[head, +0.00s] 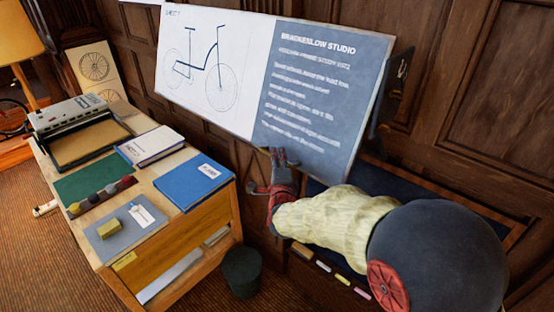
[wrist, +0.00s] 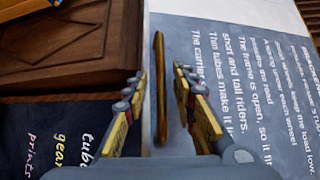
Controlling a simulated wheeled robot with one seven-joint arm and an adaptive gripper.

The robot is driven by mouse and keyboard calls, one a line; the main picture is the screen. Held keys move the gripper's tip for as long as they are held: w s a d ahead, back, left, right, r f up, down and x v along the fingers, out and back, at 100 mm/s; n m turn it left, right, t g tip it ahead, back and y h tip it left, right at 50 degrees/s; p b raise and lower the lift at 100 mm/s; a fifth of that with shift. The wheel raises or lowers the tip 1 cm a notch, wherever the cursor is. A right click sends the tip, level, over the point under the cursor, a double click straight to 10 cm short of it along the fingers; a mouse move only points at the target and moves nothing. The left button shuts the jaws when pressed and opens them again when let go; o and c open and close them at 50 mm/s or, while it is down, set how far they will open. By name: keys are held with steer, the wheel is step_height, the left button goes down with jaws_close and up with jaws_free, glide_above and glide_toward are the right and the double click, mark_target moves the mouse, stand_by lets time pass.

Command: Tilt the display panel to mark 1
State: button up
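The display panel (head: 335,100) is a wide board with a bicycle drawing on white at left and white text on blue-grey at right. It leans on the wood-panelled wall, and its text half fills the right of the wrist view (wrist: 240,70). My gripper (head: 268,170) is at the panel's lower edge, below the text. In the wrist view its two fingers (wrist: 158,80) are apart, with a thin brown bar (wrist: 160,110) between them. I see a gap on each side of the bar. No numbered mark is readable.
A desk (head: 205,225) at left holds a blue book (head: 194,181), a white book, a green mat and a machine. A dark bin (head: 241,270) stands on the floor beside it. A dark bracket (head: 392,85) is at the panel's right edge. A dark-topped surface with coloured tabs lies under my arm.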

steer(key=shift+w, duration=0.2)
steer(key=shift+c, duration=0.6)
jaws_close()
